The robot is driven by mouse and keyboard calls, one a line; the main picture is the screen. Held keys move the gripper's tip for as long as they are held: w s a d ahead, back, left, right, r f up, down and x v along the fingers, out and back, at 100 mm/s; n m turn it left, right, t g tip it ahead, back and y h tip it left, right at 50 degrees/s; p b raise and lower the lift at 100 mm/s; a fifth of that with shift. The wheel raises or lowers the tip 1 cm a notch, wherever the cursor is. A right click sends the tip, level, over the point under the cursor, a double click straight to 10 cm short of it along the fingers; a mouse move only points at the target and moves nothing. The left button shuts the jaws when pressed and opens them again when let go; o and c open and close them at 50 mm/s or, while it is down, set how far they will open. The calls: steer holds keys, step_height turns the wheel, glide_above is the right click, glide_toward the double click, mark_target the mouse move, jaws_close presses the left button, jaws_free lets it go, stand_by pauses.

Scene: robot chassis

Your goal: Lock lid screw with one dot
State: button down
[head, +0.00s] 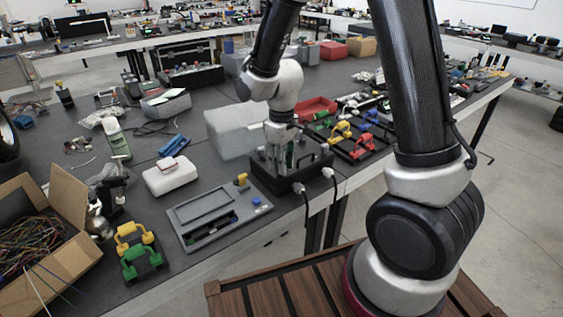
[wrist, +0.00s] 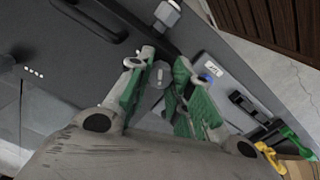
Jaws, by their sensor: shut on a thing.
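The black box (head: 270,184) stands at the front edge of the workbench, and its dark lid (wrist: 75,52) fills the upper left of the wrist view. My gripper (head: 284,162) points down over the box. In the wrist view my gripper (wrist: 161,74) has its green-padded fingers shut on a small grey round screw head (wrist: 158,78) with a pale mark on it. The pads hide the screw's sides, and its depth in the lid cannot be told. Several white dots (wrist: 34,71) mark the lid at left. No single dot beside the held screw is clear.
Plugs with black cables (head: 298,188) stick out from the box's front. A grey tray device (head: 213,235) lies left of it. A light grey case (head: 228,133) stands behind. Red, yellow and blue handled parts (head: 357,142) lie to the right.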

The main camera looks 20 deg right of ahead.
steer(key=m, duration=0.7)
stand_by(0.6)
steer(key=c, duration=1.2)
jaws_free()
steer(key=shift+c, duration=0.2)
steer(key=shift+r, duration=0.1)
step_height(320, 180, up, 12)
